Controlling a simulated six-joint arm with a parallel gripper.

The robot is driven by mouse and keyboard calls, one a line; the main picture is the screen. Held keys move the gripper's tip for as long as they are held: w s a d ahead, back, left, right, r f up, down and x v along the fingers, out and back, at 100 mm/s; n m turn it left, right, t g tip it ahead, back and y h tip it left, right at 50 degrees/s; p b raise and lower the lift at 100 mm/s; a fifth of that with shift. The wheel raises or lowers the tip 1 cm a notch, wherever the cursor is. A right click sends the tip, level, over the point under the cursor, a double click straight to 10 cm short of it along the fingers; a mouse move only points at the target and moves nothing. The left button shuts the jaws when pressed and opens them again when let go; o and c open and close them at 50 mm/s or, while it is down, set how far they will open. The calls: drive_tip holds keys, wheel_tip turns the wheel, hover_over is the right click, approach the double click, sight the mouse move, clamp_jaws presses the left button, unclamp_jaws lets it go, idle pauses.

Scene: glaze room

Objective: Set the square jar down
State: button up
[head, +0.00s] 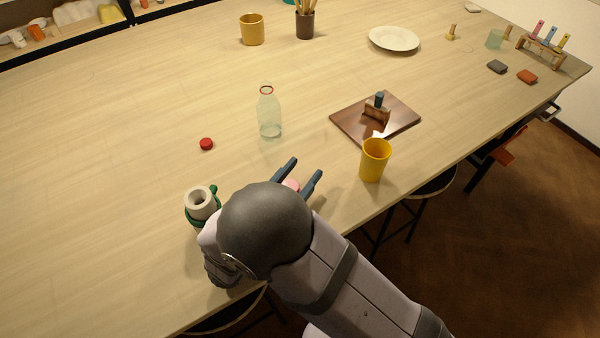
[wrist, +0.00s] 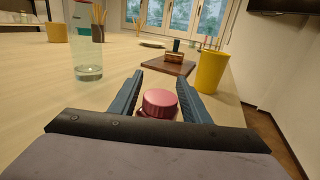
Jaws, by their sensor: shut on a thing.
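My gripper (head: 304,168) is low over the near part of the table, its two dark blue fingers pointing away from me. It is shut on the square jar, of which I see mainly a pink-red round lid (wrist: 160,101) between the fingers in the wrist view. A bit of the pink top (head: 291,184) also shows in the head view. The jar's body is mostly hidden by my gripper and wrist, so I cannot tell its shape or whether its base touches the table (head: 110,150).
A yellow cup (head: 374,160) stands close to the right, before a brown board (head: 345,122) with a small holder. A clear bottle (head: 269,115) and a red cap (head: 206,144) are beyond my gripper. A pale ring-topped object (head: 201,203) stands left. Bare wood lies between.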

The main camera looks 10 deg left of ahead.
drive_tip(key=shift+f, duration=0.1)
drive_tip(key=o, duration=1.2)
drive_tip(key=shift+s, duration=0.1)
drive_tip(key=b+v, duration=0.3)
drive_tip(key=v, duration=0.9)
